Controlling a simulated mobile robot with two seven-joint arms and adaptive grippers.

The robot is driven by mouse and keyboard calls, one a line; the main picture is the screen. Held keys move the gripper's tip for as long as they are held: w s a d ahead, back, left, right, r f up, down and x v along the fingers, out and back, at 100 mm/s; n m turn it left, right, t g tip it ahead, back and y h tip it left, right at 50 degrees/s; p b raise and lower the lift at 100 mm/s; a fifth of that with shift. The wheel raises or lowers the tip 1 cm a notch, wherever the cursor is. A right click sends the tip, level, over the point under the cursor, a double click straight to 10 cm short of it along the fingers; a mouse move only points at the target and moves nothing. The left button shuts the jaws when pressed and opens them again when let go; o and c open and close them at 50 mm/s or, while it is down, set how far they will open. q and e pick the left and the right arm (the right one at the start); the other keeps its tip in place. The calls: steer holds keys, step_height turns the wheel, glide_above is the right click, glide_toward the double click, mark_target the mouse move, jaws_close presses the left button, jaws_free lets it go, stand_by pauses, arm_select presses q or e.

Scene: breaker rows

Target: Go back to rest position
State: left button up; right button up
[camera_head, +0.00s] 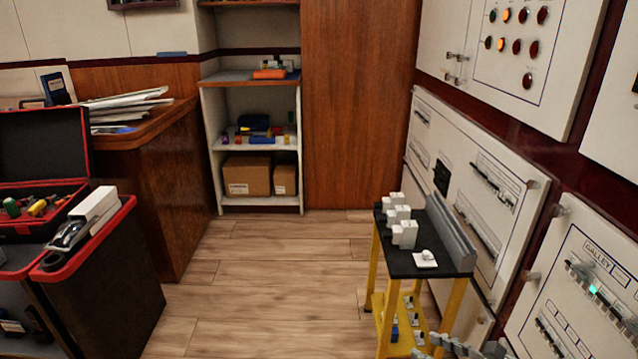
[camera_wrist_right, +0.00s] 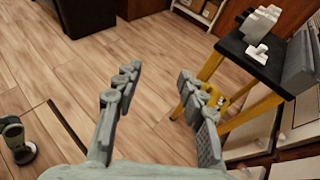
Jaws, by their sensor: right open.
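My right gripper (camera_head: 458,346) shows at the bottom edge of the head view, in front of the yellow-legged stand. In the right wrist view its two grey fingers (camera_wrist_right: 158,74) are spread apart with bare floor between them, and nothing is held. The stand's black top (camera_head: 405,262) carries several white breaker blocks (camera_head: 398,215) and a small flat white piece (camera_head: 425,259). In the wrist view the stand (camera_wrist_right: 262,72) is to the right of the fingers and apart from them. My left gripper is not seen in either view.
White panels with a green-lit GALLEY row (camera_head: 592,289) line the right side. A red-edged tool cart (camera_head: 110,228) with an open case stands at the left. A shelf (camera_head: 250,148) with boxes is at the back. The wooden floor (camera_head: 270,280) between is clear.

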steer(key=w+a+r+n, duration=0.1)
steer(key=w+r, duration=0.5)
steer(key=w, duration=0.3)
steer(key=w+a+r+n+y, duration=0.1)
steer(key=w+r, duration=0.5)
steer(key=w, duration=0.3)
steer(key=w+r+n, duration=0.1)
steer(key=w+r, duration=0.5)
steer(key=w, duration=0.3)
steer(key=s+d+f+n+g+h, duration=0.1)
steer(key=d+f+n+h, duration=0.5)
steer(key=d+f+n, duration=0.5)
steer(key=s+d+n+g+h, duration=0.35)
steer(key=d+n+h, duration=0.45)
steer(key=d+n, duration=0.5)
steer(key=s+a+f+n+g+y, duration=0.1)
steer(key=s+a+f+n, duration=0.1)
steer(key=s+a+f, duration=0.6)
steer(key=s+a+f+n+y, duration=0.1)
steer(key=s+a+f, duration=0.2)
steer(key=s+f, duration=0.8)
steer(key=s+a+f+g, duration=0.1)
steer(key=s+a, duration=0.2)
steer(key=s, duration=0.7)
steer(key=s+a+f+g+y, duration=0.1)
steer(key=s+a+f, duration=0.1)
steer(key=s, duration=0.9)
steer(key=shift+s+a+f, duration=0.2)
steer(key=shift+s+a, duration=0.1)
steer(key=shift+a, duration=0.15)
